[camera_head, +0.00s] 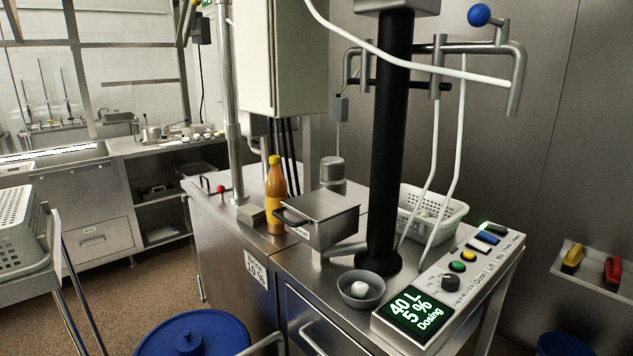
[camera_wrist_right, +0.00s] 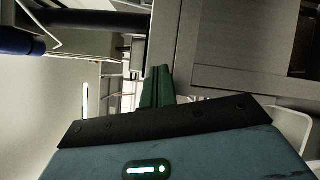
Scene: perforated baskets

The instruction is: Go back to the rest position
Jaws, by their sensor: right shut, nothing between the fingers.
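My right gripper (camera_wrist_right: 157,72) shows in the right wrist view. Its dark green fingers are together, with nothing between them. It points at grey metal panels and frames, and no object touches it. Neither of my grippers shows in the head view. My left gripper is not in view.
A steel workstation holds a control panel (camera_head: 450,281), a grey bowl (camera_head: 375,301) with a white ball, a white perforated basket (camera_head: 455,212), a metal box (camera_head: 325,222) and an orange bottle (camera_head: 275,197). A blue-lidded bin (camera_head: 215,330) stands in front. Brown floor (camera_head: 150,285) is clear at left.

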